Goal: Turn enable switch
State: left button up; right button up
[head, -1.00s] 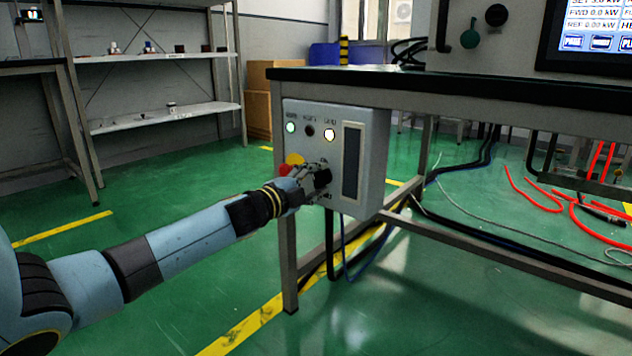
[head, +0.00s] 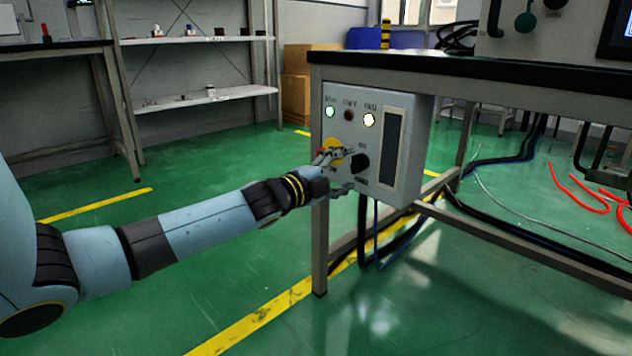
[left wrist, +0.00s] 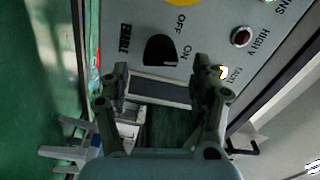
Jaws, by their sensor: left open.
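The enable switch is a black knob (head: 360,162) on the front of the grey control box (head: 416,150). My left gripper (head: 343,173) is open and empty, just left of the knob in the head view. In the left wrist view its two fingertips (left wrist: 165,82) are spread wide, with the knob beyond the gap between them. I see no clear contact. My right gripper is not in view.
A green lamp (head: 330,112) and a white lamp (head: 369,120) are lit on the box. A yellow-backed red button (head: 321,154) is partly hidden by my left gripper. The box hangs under a black-topped table (head: 450,68), beside its leg (head: 319,245). Cables hang below.

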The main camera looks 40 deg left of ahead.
pick_arm(q)
jog(key=s, duration=0.8)
jog(key=shift+s+a, duration=0.3)
jog(key=shift+a, duration=0.05)
dwell(0.3)
